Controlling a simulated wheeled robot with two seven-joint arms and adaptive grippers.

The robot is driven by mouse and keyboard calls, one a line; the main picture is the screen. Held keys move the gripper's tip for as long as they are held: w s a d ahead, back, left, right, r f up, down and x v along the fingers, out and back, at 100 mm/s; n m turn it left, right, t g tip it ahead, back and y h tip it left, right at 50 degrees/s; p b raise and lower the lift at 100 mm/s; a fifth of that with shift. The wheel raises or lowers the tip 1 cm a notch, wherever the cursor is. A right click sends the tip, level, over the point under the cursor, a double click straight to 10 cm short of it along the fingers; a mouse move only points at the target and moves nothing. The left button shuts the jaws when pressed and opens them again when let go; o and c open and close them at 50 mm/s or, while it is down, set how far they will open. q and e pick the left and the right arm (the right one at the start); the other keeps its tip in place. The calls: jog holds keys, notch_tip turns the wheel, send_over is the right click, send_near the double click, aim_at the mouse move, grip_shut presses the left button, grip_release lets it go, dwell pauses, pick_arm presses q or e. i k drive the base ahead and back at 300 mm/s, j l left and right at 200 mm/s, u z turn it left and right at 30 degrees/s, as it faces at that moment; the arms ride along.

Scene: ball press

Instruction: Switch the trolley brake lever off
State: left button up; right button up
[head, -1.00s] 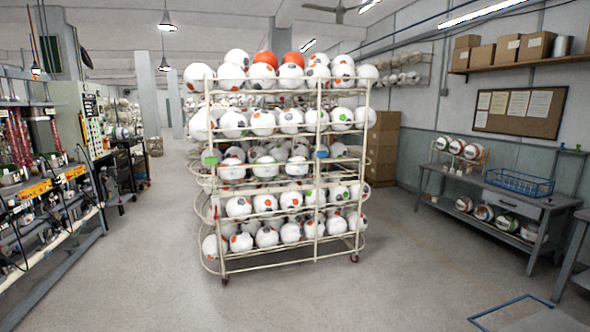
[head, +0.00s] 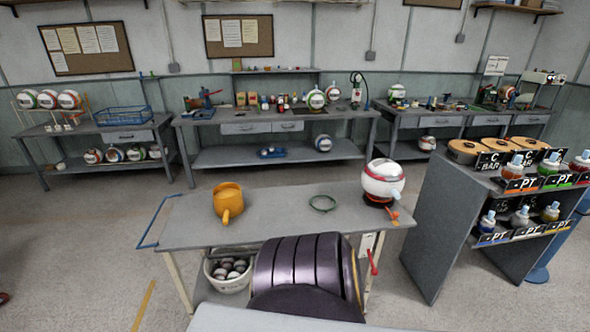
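A low grey-topped trolley (head: 275,205) stands close in front of me, with a blue push handle (head: 155,222) at its left end. A red lever (head: 374,262) hangs at its right front corner below a small white plate (head: 366,243); it looks like the brake lever and points downward. Its exact setting is hard to tell. The middle of the trolley's front is hidden. Neither of my grippers is in view.
A white basket (head: 228,281) sits below. A dark grey shelf unit (head: 445,225) stands right. Workbenches (head: 280,122) line the wall.

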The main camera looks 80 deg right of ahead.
aim_at(374, 271)
jog(key=k+j+z, duration=0.1)
jog(key=z, duration=3.4)
